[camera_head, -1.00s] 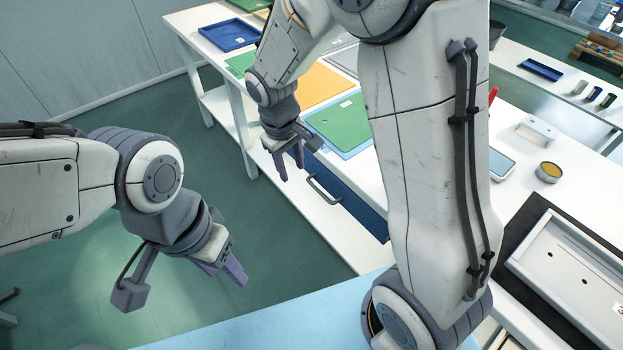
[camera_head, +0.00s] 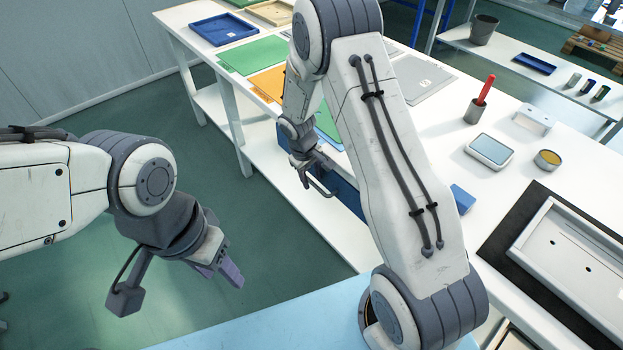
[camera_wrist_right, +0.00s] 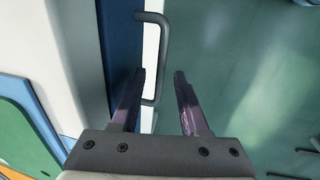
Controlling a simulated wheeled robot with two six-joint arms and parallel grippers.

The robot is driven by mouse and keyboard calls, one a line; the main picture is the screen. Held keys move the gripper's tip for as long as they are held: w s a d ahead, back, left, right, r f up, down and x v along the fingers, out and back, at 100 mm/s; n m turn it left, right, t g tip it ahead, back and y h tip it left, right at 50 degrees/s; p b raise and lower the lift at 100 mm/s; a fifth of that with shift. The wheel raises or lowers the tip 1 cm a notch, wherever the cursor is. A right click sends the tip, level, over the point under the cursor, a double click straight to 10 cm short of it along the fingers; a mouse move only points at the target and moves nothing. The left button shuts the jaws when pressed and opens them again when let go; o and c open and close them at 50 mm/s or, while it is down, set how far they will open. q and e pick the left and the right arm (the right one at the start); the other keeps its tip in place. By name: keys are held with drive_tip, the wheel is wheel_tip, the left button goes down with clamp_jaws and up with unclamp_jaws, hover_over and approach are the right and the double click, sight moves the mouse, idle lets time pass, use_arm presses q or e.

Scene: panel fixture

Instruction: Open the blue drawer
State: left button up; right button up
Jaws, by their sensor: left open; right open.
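The blue drawer (camera_head: 347,196) is under the white table's front edge and looks shut. Its grey bar handle (camera_head: 321,188) sticks out from the front. In the right wrist view the blue front (camera_wrist_right: 119,45) is a strip beside the handle (camera_wrist_right: 153,55). My right gripper (camera_head: 305,178) is at the handle and open. In the wrist view the handle's lower end lies between its fingertips (camera_wrist_right: 159,75), nearer the left finger; I cannot tell whether they touch. My right forearm hides part of the drawer. My left gripper (camera_head: 230,272) is open and empty over the floor, away from the drawer.
The white table (camera_head: 500,95) holds a blue tray (camera_head: 222,29), a green panel (camera_head: 254,55), a grey panel (camera_head: 420,80), a cup with a red-handled tool (camera_head: 476,110) and a blue block (camera_head: 462,198). The floor in front of the drawer is clear.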

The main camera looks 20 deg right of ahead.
drive_tip(key=shift+f, duration=0.3)
clamp_jaws()
idle(1.3)
